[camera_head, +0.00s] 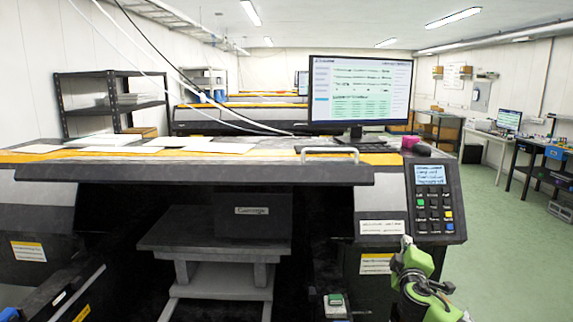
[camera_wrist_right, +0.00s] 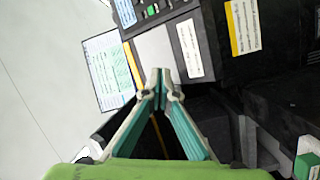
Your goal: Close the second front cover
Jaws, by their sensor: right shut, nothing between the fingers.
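A large dark printer with orange trim fills the middle of the head view. A long dark cover panel (camera_head: 200,173) with a pale handle (camera_head: 328,150) runs along its top front edge. Below it the front is open and shows a dark interior with a grey stand (camera_head: 215,238). At lower left a dark flap-like part (camera_head: 65,297) with labels juts forward; I cannot tell which cover it is. My right gripper (camera_head: 406,245) is shut and empty in front of the printer's right end, below the control panel. Its closed fingertips (camera_wrist_right: 160,80) show in the right wrist view. My left gripper is out of view.
The keypad panel (camera_head: 432,200) is just above my right gripper. A monitor (camera_head: 360,92) and papers (camera_head: 210,146) are on top of the printer. Green floor (camera_head: 505,235) is clear at right.

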